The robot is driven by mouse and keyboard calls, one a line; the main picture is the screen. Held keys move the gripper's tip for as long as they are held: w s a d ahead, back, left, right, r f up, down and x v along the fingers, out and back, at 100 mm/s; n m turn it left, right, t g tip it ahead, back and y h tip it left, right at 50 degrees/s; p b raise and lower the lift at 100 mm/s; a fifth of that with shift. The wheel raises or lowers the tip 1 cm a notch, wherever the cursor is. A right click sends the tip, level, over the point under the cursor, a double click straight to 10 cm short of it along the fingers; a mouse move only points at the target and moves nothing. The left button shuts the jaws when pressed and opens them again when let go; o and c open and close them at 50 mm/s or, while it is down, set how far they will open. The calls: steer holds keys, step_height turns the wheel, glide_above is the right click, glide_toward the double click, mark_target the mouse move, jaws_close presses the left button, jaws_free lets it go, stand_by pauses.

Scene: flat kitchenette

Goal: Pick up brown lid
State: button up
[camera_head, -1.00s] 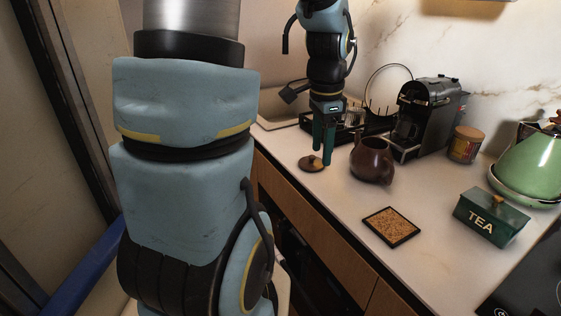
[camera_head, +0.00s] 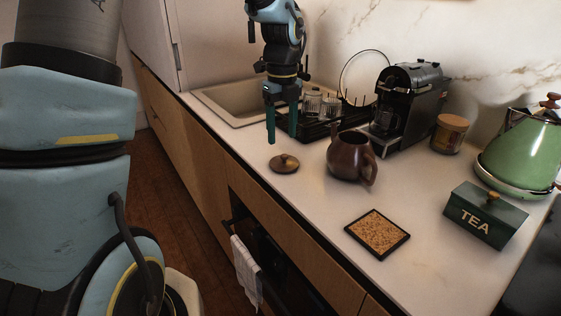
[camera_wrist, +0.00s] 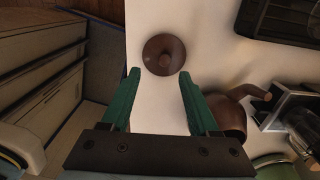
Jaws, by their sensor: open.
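The brown lid (camera_head: 284,163) is round with a small knob and lies on the white counter near its front edge. It also shows in the wrist view (camera_wrist: 164,54), beyond my fingertips and roughly centred between them. My gripper (camera_head: 283,139) points down above the lid, with its two green fingers apart and nothing between them. In the wrist view my gripper (camera_wrist: 158,72) is open, and the lid appears clear of both fingers. The brown teapot (camera_head: 350,156) stands on the counter just right of the lid, with its top open.
A black dish rack (camera_head: 318,127) with glasses and a sink (camera_head: 236,101) lie behind. A coffee machine (camera_head: 411,105) stands behind the teapot. A cork trivet (camera_head: 377,233), green tea box (camera_head: 485,215), jar (camera_head: 449,134) and green kettle (camera_head: 521,153) are to the right.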

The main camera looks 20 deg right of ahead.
mark_target(284, 155)
steer(key=shift+w+d+f+p, duration=0.1)
steer(key=shift+f+p, duration=0.2)
steer(key=shift+f, duration=0.7)
steer(key=shift+s+d+f+p, duration=0.15)
steer(key=shift+f+p, duration=0.2)
steer(key=shift+f, duration=0.7)
steer(key=shift+w+d+f+p, duration=0.15)
steer(key=shift+f+p, duration=0.15)
steer(key=shift+f, duration=0.7)
steer(key=shift+c, duration=0.2)
jaws_close()
